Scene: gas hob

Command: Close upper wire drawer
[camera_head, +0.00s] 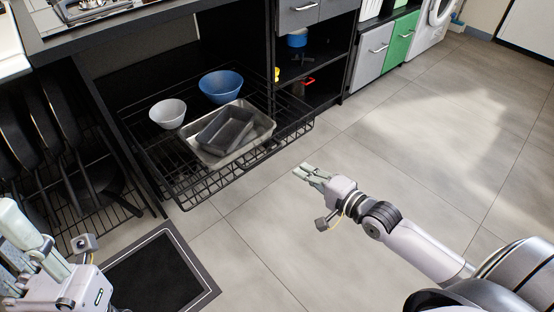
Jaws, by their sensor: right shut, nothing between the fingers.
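A black wire drawer (203,192) is pulled out from under the hob counter. It holds a white bowl, a blue bowl and metal trays. Whether another wire drawer lies below it is hidden. My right gripper (304,172) is shut and empty, in front of the drawer's right front corner and apart from it. My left gripper (22,228) is at the lower left, near the pan rack; its fingertips are partly unclear and its opening cannot be told.
The white bowl (168,113), blue bowl (221,86) and metal tray (262,127) stand inside the drawer. A wire rack with dark pans (45,125) is at left. A dark mat (160,275) lies on the floor. Open tiled floor (420,130) stretches right.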

